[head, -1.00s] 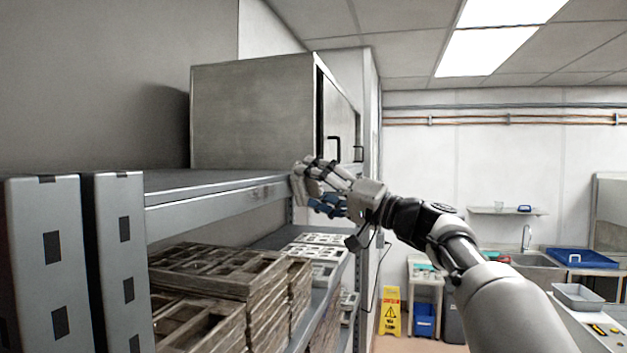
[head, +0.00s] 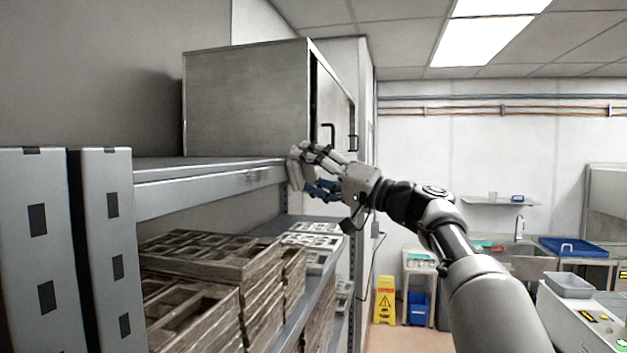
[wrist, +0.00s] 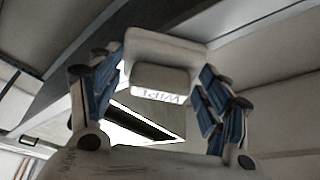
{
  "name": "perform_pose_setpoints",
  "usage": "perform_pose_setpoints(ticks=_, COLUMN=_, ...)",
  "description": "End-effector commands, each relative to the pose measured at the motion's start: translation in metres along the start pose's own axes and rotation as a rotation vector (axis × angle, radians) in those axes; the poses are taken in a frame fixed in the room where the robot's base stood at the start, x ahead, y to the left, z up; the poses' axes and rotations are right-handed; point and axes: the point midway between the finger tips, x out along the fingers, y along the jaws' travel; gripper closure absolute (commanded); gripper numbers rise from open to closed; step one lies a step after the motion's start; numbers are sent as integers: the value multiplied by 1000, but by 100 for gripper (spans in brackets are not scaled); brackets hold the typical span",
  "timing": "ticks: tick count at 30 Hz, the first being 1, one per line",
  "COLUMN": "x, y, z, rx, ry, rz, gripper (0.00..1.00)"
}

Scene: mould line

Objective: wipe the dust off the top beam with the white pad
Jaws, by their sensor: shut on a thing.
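The top beam (head: 210,186) is the grey front edge of the upper shelf in the head view. A darker, smudged dust patch (head: 258,176) shows on its front face near the right end. My gripper (head: 312,172) is at the beam's right end, shut on the white pad (head: 294,168). In the wrist view the pad (wrist: 165,48) sits between the blue-lined fingers of my gripper (wrist: 162,82), with a lettered block below its plate. The pad's face is turned away from the wrist camera. I cannot tell whether the pad touches the beam.
A grey metal cabinet (head: 245,105) stands on the upper shelf. Stacked brown moulds (head: 205,255) fill the shelf below. Grey slotted uprights (head: 108,250) stand at the left. A yellow floor sign (head: 384,300) stands at the back. The floor beyond my arm looks open.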

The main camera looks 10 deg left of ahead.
Motion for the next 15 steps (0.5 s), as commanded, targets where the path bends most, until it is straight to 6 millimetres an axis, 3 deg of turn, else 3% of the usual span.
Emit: perform_pose_setpoints(ticks=15, x=-6, y=-17, z=21, rx=-2, ry=-5, rz=-5, gripper=49)
